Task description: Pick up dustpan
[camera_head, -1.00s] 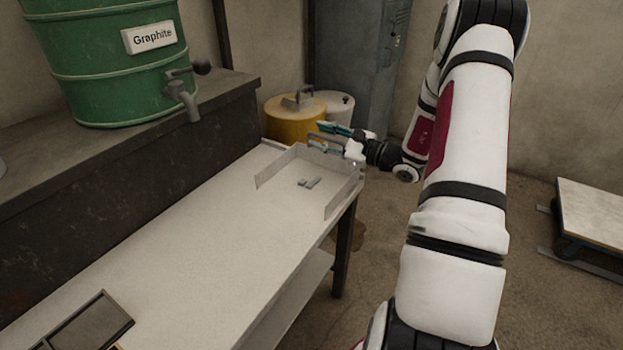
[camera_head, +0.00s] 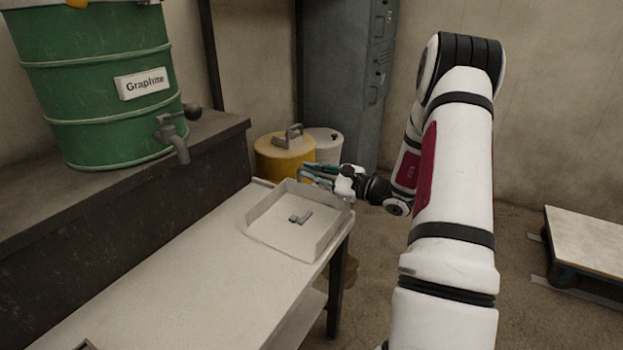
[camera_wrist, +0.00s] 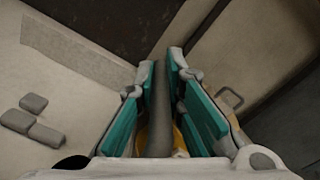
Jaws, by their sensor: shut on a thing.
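The dustpan (camera_head: 262,236) is a pale grey pan with low walls at the far end of the table. Several small grey pieces (camera_head: 301,217) lie in it, and they also show at the left of the wrist view (camera_wrist: 30,121). My gripper (camera_head: 318,174) is at the pan's far right side. In the wrist view, its teal fingers (camera_wrist: 163,65) are shut on the dark grey dustpan handle (camera_wrist: 161,105). A pan wall (camera_wrist: 85,48) shows at upper left there. I cannot tell whether the pan is clear of the tabletop.
The pale table (camera_head: 170,290) has free room nearer me. A green Graphite drum (camera_head: 95,115) with a tap stands on the dark ledge (camera_head: 120,230) at left. A yellow can (camera_head: 280,160) and white can (camera_head: 327,145) stand behind. A flat cart (camera_head: 590,240) is at right.

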